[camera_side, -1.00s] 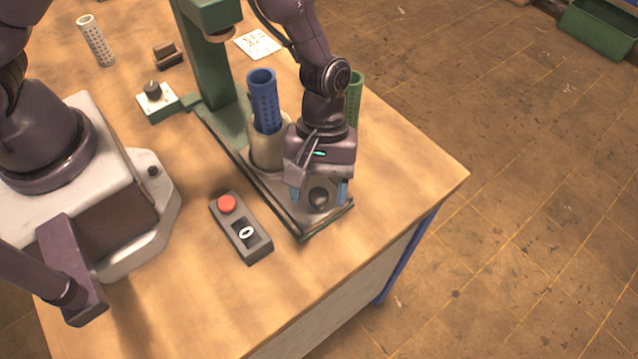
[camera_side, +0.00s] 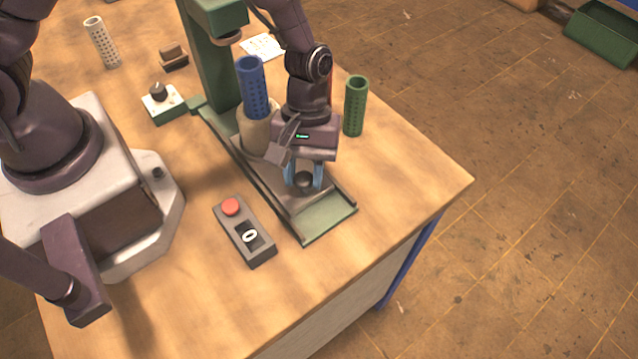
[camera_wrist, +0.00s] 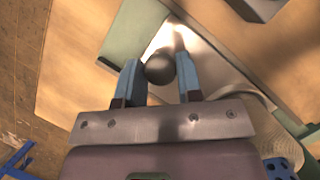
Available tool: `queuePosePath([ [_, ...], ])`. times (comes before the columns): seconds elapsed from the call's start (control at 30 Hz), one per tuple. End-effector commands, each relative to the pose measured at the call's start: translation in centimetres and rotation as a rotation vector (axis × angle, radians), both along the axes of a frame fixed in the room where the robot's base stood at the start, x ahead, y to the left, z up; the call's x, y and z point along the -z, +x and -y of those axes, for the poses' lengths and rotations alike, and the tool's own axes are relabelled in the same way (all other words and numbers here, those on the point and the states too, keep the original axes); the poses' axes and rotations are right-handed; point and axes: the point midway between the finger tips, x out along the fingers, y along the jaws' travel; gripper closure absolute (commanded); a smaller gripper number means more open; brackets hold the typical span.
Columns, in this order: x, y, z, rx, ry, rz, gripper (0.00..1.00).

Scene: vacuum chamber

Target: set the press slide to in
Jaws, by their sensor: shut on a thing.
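The press (camera_side: 212,75) is a green column with a head, standing on a long green base (camera_side: 328,220) with rails. Its slide (camera_side: 277,172) is a grey metal plate in those rails, with a dark round knob (camera_side: 303,180) at its front end; the knob also shows in the wrist view (camera_wrist: 159,68). My gripper (camera_side: 305,178) is shut on the knob, a blue finger on either side. A beige cup (camera_side: 254,136) with a blue perforated tube (camera_side: 252,88) upright in it sits on the slide, in front of the column. The base's front end is bare.
A control box (camera_side: 244,232) with a red button lies left of the base. A green perforated tube (camera_side: 355,106) stands right of my gripper. A knobbed switch box (camera_side: 163,102), a brown block (camera_side: 173,57) and a white perforated tube (camera_side: 102,43) are further back.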

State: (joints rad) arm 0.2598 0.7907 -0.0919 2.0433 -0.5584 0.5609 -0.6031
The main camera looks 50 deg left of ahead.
Motion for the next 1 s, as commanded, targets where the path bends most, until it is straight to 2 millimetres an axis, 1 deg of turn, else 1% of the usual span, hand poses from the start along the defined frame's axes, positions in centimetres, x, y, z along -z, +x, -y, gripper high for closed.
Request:
queuePosePath([
  [0.03, -0.1, 0.2, -1.1, -0.007, 0.0, 0.004, 1.0],
  [0.1, -0.1, 0.2, -2.4, -0.007, 0.001, 0.003, 1.0],
  [0.2, -0.1, 0.2, -4.1, -0.007, 0.0, 0.004, 1.0],
  [0.33, -0.1, 0.2, -5.8, -0.007, 0.001, 0.005, 1.0],
  [0.5, -0.1, 0.2, -6.8, -0.002, 0.0, 0.005, 1.0],
  [0.8, -0.1, 0.1, -7.1, -0.004, 0.004, 0.004, 1.0],
  [0.83, -0.1, 0.1, -7.1, -0.005, 0.004, 0.004, 0.6],
  [0.87, -0.1, 0.1, -7.1, -0.005, 0.004, 0.003, 0.53],
  [0.9, -0.1, 0.1, -7.0, -0.005, 0.004, 0.003, 0.44],
  [0.93, -0.1, 0.1, -7.0, -0.004, 0.003, 0.003, 0.42],
  [1.0, -0.1, 0.1, -6.9, -0.004, 0.002, 0.003, 0.42],
])
